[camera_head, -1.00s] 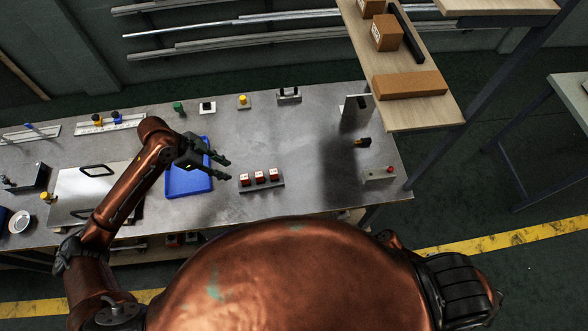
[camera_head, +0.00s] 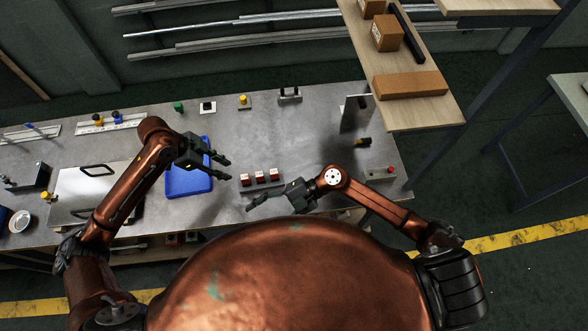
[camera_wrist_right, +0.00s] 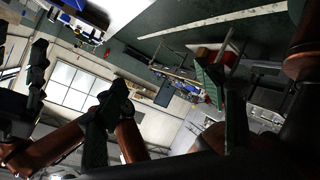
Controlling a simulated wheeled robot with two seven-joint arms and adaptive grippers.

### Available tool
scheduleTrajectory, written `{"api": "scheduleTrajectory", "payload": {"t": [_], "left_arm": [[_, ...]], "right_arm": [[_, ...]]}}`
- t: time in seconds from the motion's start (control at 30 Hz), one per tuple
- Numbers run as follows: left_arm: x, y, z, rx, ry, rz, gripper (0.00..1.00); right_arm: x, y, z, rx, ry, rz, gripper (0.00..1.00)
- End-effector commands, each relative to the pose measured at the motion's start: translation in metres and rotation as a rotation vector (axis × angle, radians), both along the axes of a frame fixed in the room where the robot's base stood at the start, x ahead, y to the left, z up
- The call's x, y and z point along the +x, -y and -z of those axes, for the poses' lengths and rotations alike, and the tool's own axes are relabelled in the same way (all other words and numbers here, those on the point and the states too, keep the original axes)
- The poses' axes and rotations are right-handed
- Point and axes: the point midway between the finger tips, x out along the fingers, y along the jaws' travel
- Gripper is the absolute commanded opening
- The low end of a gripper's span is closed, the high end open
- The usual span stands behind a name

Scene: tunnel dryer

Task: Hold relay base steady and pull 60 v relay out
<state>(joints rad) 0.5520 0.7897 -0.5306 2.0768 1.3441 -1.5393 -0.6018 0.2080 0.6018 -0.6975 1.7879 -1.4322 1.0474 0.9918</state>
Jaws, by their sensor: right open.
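The relay base (camera_head: 264,186) is a grey strip on the metal bench, carrying three red-and-white relays side by side: left (camera_head: 245,179), middle (camera_head: 260,177) and right (camera_head: 273,175). Their labels are too small to read, so I cannot tell which is the 60 V one. My left gripper (camera_head: 229,169) is open and empty, just left of the base and apart from it. My right gripper (camera_head: 256,201) is open, in front of the base on its near side, pointing left. Its dark fingers stand apart in the right wrist view (camera_wrist_right: 150,95), which shows no relay.
A blue tray (camera_head: 187,184) lies under and beside my left gripper. A handled metal plate (camera_head: 105,190) lies at left. A wooden shelf (camera_head: 405,110) overhangs the back right.

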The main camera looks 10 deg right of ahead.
Motion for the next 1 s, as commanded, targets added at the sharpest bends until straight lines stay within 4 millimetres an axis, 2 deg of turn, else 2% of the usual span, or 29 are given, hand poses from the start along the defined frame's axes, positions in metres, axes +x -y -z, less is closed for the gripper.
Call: {"api": "scheduleTrajectory", "payload": {"t": [0.03,0.27,0.4,0.47,0.6,0.7,0.83,1.0], "left_arm": [[0.0,0.0,0.0,0.0,0.0,0.0,0.29],[0.0,0.0,0.0,0.0,0.0,0.0,0.29],[0.0,0.0,0.0,0.0,0.0,0.0,0.29],[0.0,0.0,0.0,0.0,0.0,0.0,0.29],[0.0,0.0,0.0,0.0,0.0,0.0,0.29],[0.0,0.0,0.0,0.0,0.0,0.0,0.29],[0.0,0.0,0.0,0.0,0.0,0.0,0.29],[0.0,0.0,0.0,0.0,0.0,0.0,0.29]], "right_arm": [[0.017,0.008,0.006,-0.017,-0.043,0.032,0.64],[0.091,0.044,0.015,-0.046,-0.273,0.187,0.64],[0.143,0.075,0.015,-0.042,-0.452,0.305,0.64],[0.159,0.092,0.021,-0.043,-0.536,0.358,0.64],[0.168,0.121,0.043,-0.06,-0.666,0.444,0.64],[0.17,0.13,0.051,-0.065,-0.706,0.472,0.64],[0.171,0.125,0.056,-0.066,-0.721,0.48,0.64],[0.17,0.101,0.065,-0.065,-0.721,0.479,0.64]]}}
